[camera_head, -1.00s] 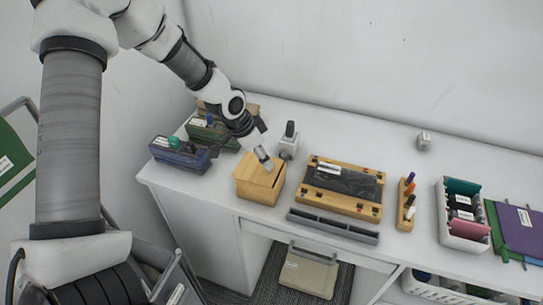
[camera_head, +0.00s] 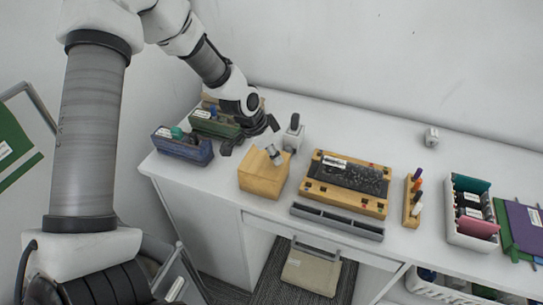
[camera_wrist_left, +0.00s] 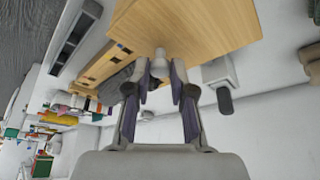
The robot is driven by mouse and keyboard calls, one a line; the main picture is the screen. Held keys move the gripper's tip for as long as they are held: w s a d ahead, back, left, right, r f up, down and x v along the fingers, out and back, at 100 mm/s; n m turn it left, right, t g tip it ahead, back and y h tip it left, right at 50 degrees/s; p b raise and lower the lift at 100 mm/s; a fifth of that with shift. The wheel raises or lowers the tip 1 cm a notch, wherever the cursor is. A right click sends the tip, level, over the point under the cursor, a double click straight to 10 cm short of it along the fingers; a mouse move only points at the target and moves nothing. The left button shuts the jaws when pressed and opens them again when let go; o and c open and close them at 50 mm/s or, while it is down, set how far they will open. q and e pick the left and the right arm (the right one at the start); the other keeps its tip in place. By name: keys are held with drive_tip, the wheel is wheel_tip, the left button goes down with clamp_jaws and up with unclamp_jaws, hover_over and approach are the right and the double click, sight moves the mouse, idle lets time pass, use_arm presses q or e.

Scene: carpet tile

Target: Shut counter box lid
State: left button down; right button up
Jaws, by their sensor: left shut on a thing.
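A pale wooden counter box (camera_head: 263,182) stands near the left end of the white counter. A small grey knob (camera_head: 274,154) sticks up at its top. My left gripper (camera_head: 252,138) is just behind and above the box. In the left wrist view the wood of the box (camera_wrist_left: 185,28) fills the upper part, and the pale knob (camera_wrist_left: 158,62) shows between the finger ends of my left gripper (camera_wrist_left: 158,82), which is shut on it. The lid's edge is hard to make out, so I cannot tell how far it is shut. My right gripper is not in view.
A blue bin (camera_head: 182,148) and a green bin (camera_head: 214,123) stand left of and behind the box. A grey stamp-like thing (camera_head: 293,136) stands close behind right. A wooden tray (camera_head: 345,184) and grey bar (camera_head: 336,221) lie to the right. The wall is behind.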

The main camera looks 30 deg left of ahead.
sight(262, 170)
use_arm(q)
drive_tip(key=shift+s, duration=0.1)
drive_tip(key=c, duration=1.2)
unclamp_jaws()
drive_tip(key=shift+f, duration=0.1)
drive_tip(key=shift+o, duration=1.1)
drive_tip(key=shift+d, duration=0.15)
drive_tip(key=shift+w+d, duration=0.25)
drive_tip(key=shift+w, duration=0.1)
drive_tip(key=shift+s+a+r, duration=0.15)
drive_tip(key=shift+r, duration=0.15)
drive_tip(key=v, duration=1.1)
drive_tip(key=shift+r, duration=0.15)
